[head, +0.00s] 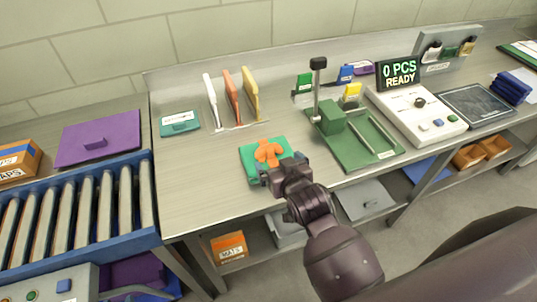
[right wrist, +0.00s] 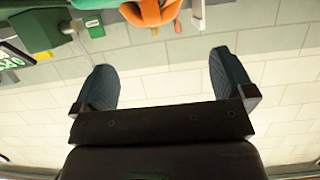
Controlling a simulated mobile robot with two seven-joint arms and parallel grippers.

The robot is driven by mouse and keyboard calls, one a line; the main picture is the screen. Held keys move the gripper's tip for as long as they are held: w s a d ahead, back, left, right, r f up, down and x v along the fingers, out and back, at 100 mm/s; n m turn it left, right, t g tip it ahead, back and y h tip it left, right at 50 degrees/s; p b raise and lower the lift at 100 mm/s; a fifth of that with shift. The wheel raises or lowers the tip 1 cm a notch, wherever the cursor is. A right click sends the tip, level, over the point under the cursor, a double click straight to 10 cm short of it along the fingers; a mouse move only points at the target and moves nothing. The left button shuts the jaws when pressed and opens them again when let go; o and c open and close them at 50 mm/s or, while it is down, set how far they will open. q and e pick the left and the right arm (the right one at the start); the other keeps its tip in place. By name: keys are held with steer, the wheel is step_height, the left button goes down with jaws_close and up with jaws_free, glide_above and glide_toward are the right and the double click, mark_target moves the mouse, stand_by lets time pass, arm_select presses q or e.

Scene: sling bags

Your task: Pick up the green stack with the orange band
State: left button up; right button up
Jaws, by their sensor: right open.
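The green stack (head: 256,172) lies on the metal bench top near its front edge, with an orange band (head: 269,153) across its top. My right gripper (head: 281,172) is at the front right side of the stack in the head view and overlaps its near edge. In the right wrist view the two dark fingers (right wrist: 165,85) stand wide apart with nothing between them. The orange band (right wrist: 152,12) and a strip of the green stack (right wrist: 95,4) show at the top edge, beyond the fingertips. I cannot tell whether a finger touches the stack. My left gripper is not in view.
A green press fixture (head: 365,150) and a white counting unit (head: 415,112) stand to the right. Upright dividers (head: 232,95) and a teal flat piece (head: 179,123) are behind. A roller conveyor (head: 75,205) is at left. Bench left of the stack is clear.

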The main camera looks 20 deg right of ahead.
mark_target(270, 149)
steer(key=shift+d+p+x, duration=0.2)
steer(key=shift+x, duration=2)
steer(key=shift+d+p+x, duration=0.15)
steer(key=shift+p+x, duration=0.05)
steer(key=shift+x, duration=2.05)
steer(key=shift+f, duration=0.15)
steer(key=c, duration=1.5)
